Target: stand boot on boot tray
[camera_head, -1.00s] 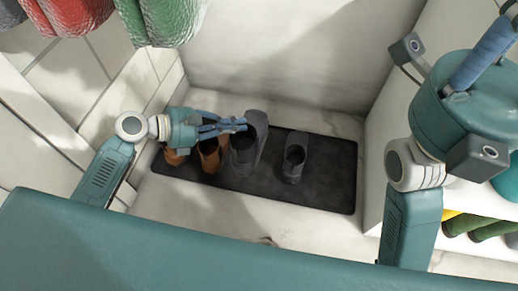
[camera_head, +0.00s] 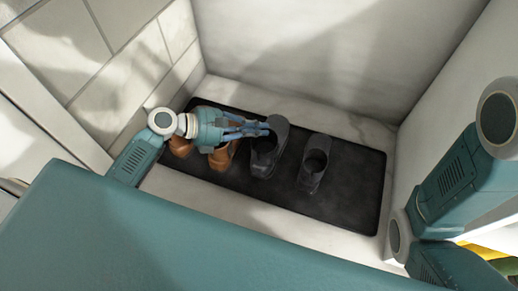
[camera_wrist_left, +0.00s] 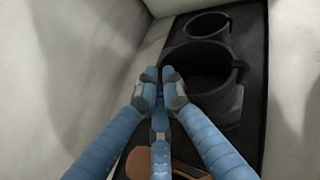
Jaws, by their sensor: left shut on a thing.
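My left gripper (camera_head: 266,129) is shut on the rim of a dark grey boot (camera_head: 268,157), which is upright over the black boot tray (camera_head: 350,190). Whether its sole touches the tray is hard to tell. The left wrist view shows the fingertips (camera_wrist_left: 163,82) at the near rim of this boot (camera_wrist_left: 222,98). A second dark grey boot (camera_head: 313,166) stands upright to its right on the tray, and also shows in the wrist view (camera_wrist_left: 207,26). My right gripper is out of view; only part of that arm shows.
Brown boots (camera_head: 222,158) stand at the left of the tray, partly hidden by my left gripper; one shows in the wrist view (camera_wrist_left: 138,163). Walls enclose the tray at the back and sides. The tray's right end is bare.

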